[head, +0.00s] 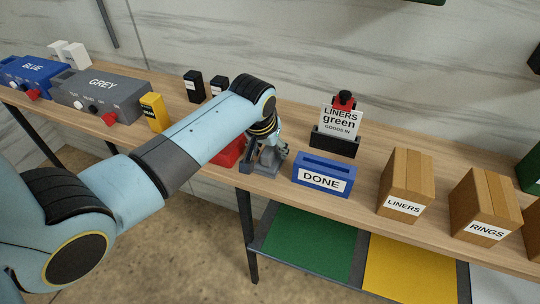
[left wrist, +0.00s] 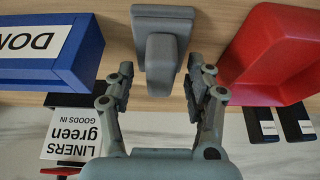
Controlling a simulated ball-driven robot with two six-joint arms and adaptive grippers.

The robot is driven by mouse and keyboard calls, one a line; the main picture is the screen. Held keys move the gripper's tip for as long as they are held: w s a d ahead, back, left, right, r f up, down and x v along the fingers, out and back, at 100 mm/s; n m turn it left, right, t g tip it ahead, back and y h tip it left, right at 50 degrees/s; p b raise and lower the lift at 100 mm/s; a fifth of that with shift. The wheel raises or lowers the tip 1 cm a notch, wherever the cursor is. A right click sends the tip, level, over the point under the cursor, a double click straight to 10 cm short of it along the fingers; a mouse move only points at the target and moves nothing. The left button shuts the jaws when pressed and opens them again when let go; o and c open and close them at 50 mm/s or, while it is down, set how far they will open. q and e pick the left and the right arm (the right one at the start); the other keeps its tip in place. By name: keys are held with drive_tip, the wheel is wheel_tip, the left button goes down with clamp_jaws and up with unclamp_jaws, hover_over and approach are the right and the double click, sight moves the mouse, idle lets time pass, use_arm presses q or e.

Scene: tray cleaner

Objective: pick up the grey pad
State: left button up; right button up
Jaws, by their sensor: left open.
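The grey pad (left wrist: 163,20) lies on the wooden bench in the left wrist view, a flat block with a raised grip (left wrist: 161,60) pointing towards me. My left gripper (left wrist: 160,84) is open, with one finger on either side of the grip and a gap on both sides. In the head view my left gripper (head: 263,157) is low over the bench between a red container and the blue DONE box, and largely covers the pad there. My right gripper is not in view.
The blue DONE box (head: 322,176) stands to the right of the gripper and the red container (head: 228,152) to its left, both close. A LINERS green sign (head: 341,122) stands behind. LINERS (head: 405,184) and RINGS (head: 484,206) boxes are farther right.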

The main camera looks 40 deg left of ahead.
use_arm(q)
drive_tip(key=shift+w+f, duration=0.1)
drive_tip(key=shift+f, duration=0.2)
clamp_jaws()
drive_tip(key=shift+r, duration=0.1)
